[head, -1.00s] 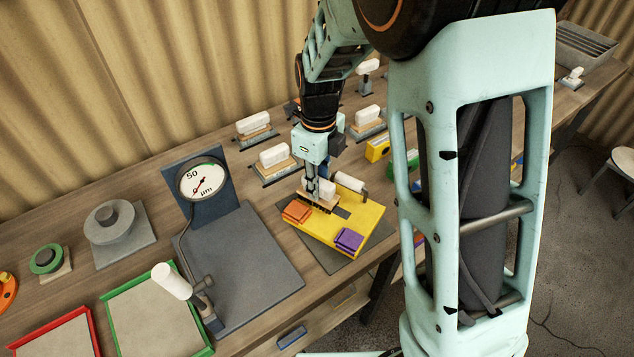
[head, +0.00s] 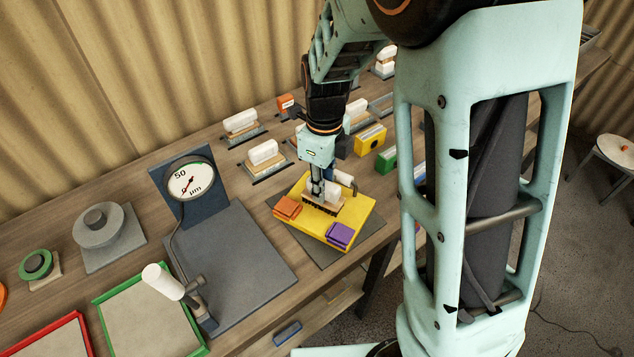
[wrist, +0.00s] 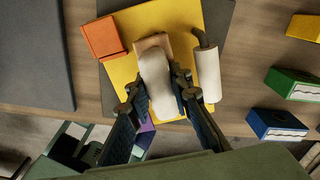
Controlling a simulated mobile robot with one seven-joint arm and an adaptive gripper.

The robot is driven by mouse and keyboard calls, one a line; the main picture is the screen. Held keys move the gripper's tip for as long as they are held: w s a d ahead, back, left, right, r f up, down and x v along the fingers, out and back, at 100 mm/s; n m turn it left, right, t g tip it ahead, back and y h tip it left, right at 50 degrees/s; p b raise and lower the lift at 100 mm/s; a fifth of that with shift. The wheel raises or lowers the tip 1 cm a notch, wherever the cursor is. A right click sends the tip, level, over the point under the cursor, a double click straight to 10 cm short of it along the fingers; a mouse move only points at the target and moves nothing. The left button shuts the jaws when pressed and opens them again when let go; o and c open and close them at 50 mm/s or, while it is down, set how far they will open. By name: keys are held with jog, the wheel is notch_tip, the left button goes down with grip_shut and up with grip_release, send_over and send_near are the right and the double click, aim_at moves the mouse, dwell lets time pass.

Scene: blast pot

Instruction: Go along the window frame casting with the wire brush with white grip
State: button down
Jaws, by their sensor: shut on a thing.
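My gripper (head: 317,188) is shut on the white grip of a wire brush (head: 322,205), which has a wooden block and dark bristles. In the wrist view the fingers (wrist: 158,88) hold the white grip (wrist: 155,72) from both sides. The brush is over the yellow plate (head: 358,211), which I take as the window frame casting; it lies on a grey mat. The bristles appear to touch its top, but I cannot tell surely. An orange block (head: 287,207) and a purple block (head: 339,235) sit on the plate's edges. The brush hides the plate's middle.
A white-handled bar (head: 342,178) stands close beside the brush. A dial gauge (head: 191,182) stands at the left by a grey slab (head: 240,265). Other white-gripped brushes (head: 263,152) rest behind. Yellow, green and blue boxes lie to the right.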

aim_at(342, 204)
jog(key=shift+s+d, duration=0.15)
jog(key=shift+d, duration=0.05)
jog(key=shift+s+d, duration=0.55)
jog(key=shift+d, duration=0.3)
jog(key=shift+s+d, duration=0.65)
jog(key=shift+d, duration=0.3)
jog(key=shift+s+d, duration=0.4)
jog(key=shift+d, duration=0.15)
jog(key=shift+p, duration=0.3)
